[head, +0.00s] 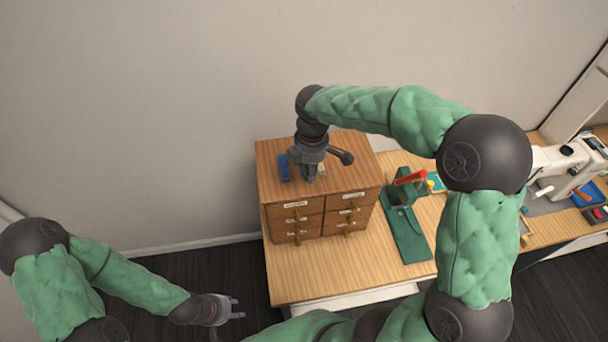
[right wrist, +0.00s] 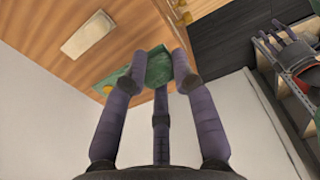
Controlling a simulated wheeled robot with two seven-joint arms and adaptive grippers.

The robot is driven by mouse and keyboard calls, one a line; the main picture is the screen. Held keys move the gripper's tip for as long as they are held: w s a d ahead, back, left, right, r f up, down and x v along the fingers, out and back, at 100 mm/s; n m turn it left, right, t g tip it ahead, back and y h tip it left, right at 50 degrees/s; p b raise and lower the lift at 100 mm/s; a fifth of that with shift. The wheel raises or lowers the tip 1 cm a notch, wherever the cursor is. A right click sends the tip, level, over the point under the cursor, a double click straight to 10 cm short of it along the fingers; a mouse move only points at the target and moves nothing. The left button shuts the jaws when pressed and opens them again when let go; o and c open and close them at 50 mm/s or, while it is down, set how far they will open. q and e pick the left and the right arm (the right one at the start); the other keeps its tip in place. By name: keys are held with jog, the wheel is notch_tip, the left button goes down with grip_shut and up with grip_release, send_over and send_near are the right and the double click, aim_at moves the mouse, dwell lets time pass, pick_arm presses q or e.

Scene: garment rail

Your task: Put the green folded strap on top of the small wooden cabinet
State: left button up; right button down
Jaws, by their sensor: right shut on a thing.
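The small wooden cabinet (head: 348,158) stands on the wooden table, with labelled drawers facing front. My right gripper (head: 309,178) points down over the front middle of its top. In the right wrist view it (right wrist: 160,65) is shut on the green folded strap (right wrist: 148,72), which is held between the fingers over wood. The strap is hidden in the head view. I cannot tell whether it touches the top. My left gripper (head: 237,308) is open and empty, low at the left, away from the cabinet.
A blue item (head: 284,168) lies on the cabinet top left of my right gripper. A pale flat piece (right wrist: 97,34) lies near the strap. A green tool with a red handle (head: 410,178) stands right of the cabinet, and a white sewing machine (head: 565,165) farther right.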

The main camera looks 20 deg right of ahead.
send_over(303, 183)
jog(key=f, duration=0.2)
jog(key=s+f, duration=0.1)
jog(key=f, duration=0.1)
jog(key=shift+w+f, duration=0.25)
jog(key=shift+f, duration=0.2)
jog(key=shift+w+d+f, duration=0.1)
jog(key=shift+w+f, duration=0.05)
jog(key=shift+f, duration=1.45)
jog(key=shift+f, duration=0.1)
jog(key=c, duration=0.9)
grip_release()
jog(key=r, duration=1.2)
jog(key=shift+s+r, duration=0.1)
jog(key=shift+s, duration=0.1)
